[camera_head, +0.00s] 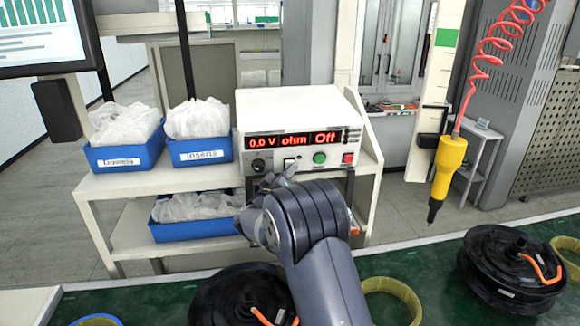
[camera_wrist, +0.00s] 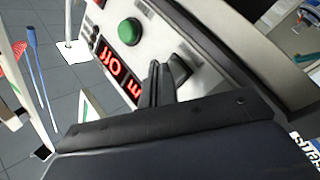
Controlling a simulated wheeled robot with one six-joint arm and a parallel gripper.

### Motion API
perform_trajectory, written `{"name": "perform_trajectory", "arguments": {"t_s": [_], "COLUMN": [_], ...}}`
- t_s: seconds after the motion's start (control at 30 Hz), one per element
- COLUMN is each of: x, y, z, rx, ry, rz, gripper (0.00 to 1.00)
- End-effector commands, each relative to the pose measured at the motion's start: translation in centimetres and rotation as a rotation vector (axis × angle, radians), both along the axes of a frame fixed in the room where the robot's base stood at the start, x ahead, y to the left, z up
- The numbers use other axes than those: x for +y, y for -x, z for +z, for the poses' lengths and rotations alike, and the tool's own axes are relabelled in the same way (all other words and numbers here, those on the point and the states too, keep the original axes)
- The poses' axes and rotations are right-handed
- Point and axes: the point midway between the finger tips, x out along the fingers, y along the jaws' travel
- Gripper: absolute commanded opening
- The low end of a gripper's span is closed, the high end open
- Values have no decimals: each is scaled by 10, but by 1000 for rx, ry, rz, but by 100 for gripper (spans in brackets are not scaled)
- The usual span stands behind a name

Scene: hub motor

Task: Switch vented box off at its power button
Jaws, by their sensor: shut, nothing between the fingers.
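The vented box (camera_head: 290,110) is a white instrument on the top shelf of a white rack. Its red display (camera_head: 292,141) reads "0.0 V", "ohm" and "Off". No power label is readable. In the wrist view my gripper (camera_wrist: 166,72) points at the panel beside the green button (camera_wrist: 130,31); contact is unclear.
Blue bins (camera_head: 125,156) (camera_head: 206,151) with white bags stand left of the box, with another bin (camera_head: 195,229) on the lower shelf. Black hub motors (camera_head: 512,270) lie on the green bench in front. A yellow tool (camera_head: 449,168) hangs on a red coiled cord at right.

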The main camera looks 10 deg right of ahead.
Motion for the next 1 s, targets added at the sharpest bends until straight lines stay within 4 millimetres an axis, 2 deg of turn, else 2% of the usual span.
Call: {"name": "perform_trajectory", "arguments": {"t_s": [0.2, 0.57, 1.0], "x": [0, 0, 0], "y": [11, 14, 54], "z": [-2, -2, -8], "rx": [0, 1, 1], "ry": [1, 1, 0], "rz": [1, 0, 1], "gripper": [0, 0, 0]}}
